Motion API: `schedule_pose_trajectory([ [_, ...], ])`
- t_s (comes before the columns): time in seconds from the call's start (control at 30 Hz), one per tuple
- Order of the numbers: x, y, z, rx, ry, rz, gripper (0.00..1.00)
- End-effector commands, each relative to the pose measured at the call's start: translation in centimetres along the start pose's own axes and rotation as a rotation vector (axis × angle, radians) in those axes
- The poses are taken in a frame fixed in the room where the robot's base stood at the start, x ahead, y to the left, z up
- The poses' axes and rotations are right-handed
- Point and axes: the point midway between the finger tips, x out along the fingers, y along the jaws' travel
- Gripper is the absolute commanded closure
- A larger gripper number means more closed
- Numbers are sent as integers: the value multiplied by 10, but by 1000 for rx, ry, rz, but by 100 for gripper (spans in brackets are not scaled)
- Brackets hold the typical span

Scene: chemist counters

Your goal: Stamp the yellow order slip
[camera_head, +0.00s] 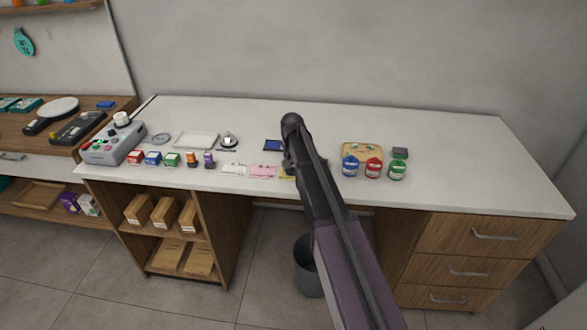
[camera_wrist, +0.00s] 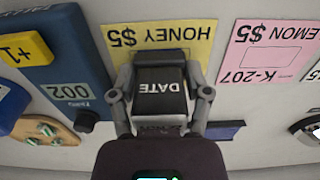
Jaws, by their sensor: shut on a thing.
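The yellow order slip (camera_wrist: 118,42) reads "HONEY $5", upside down in the wrist view. In the head view only a small part of the yellow slip (camera_head: 286,178) shows beside my arm. My gripper (camera_wrist: 160,98) is shut on a dark stamp (camera_wrist: 160,76) marked "DATE", with one finger on each side. The stamp covers the lower middle of the slip in the wrist view. I cannot tell whether it touches the paper. A dark blue pad (camera_head: 273,145) lies behind the slip; it also shows in the wrist view (camera_wrist: 224,130). My arm hides the gripper in the head view.
A pink slip (camera_head: 262,172) marked "LEMON $5" lies left of the yellow one, and a white slip (camera_head: 233,169) beyond it. The counter's right end is clear.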

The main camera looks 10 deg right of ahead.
Motion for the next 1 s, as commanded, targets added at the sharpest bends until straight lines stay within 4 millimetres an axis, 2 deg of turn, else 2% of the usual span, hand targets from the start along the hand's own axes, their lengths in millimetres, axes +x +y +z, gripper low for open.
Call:
schedule_pose_trajectory([
  [1.0, -60, 1, 0, 1, 1, 0, 68],
])
